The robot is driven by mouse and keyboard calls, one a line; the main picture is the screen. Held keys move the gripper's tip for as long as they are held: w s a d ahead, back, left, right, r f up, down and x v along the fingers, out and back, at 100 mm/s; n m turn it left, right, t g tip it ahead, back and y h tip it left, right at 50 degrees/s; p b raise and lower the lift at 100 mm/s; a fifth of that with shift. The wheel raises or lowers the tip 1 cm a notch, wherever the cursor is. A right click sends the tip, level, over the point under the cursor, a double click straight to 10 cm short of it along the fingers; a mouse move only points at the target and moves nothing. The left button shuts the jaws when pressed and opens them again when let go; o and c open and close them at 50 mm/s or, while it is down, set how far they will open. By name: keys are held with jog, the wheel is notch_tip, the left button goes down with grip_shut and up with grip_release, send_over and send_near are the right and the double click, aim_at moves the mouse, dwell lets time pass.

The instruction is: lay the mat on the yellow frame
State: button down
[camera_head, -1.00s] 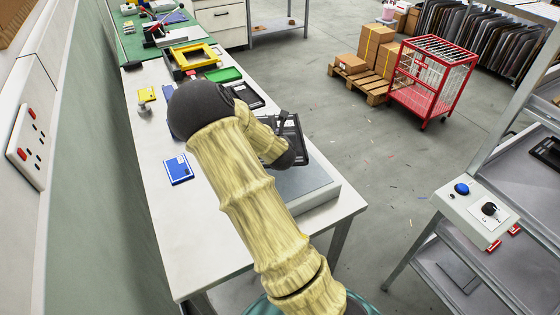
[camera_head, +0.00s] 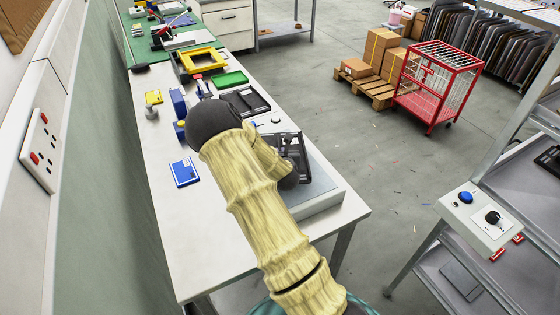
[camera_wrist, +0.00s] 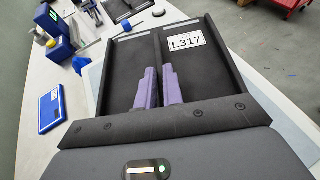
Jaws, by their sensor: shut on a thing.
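The yellow frame (camera_head: 214,64) lies on the far part of the long white table in the head view. My gripper (camera_wrist: 160,80) has its two purple fingers close together, shut on the middle divider of a black two-compartment tray (camera_wrist: 119,62) labelled L317. In the head view the tray (camera_head: 294,140) is partly hidden by my wrist, over a flat grey slab (camera_head: 312,197) at the table's near right side. Whether the tray touches the slab I cannot tell. No mat can be made out for certain.
Another black tray (camera_head: 260,102) and a green tray (camera_head: 230,79) lie between my gripper and the yellow frame. A blue flat item (camera_head: 184,172) lies left on the table (camera_head: 200,235). Blue blocks (camera_head: 178,102) stand near the wall. The near left tabletop is clear.

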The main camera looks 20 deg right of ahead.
jog(key=shift+f, duration=0.1)
jog(key=shift+f+p, duration=0.5)
jog(key=shift+f, duration=1.45)
jog(key=shift+f, duration=0.1)
jog(key=shift+f, duration=0.15)
jog(key=c, duration=1.5)
grip_release()
jog(key=shift+c, duration=0.2)
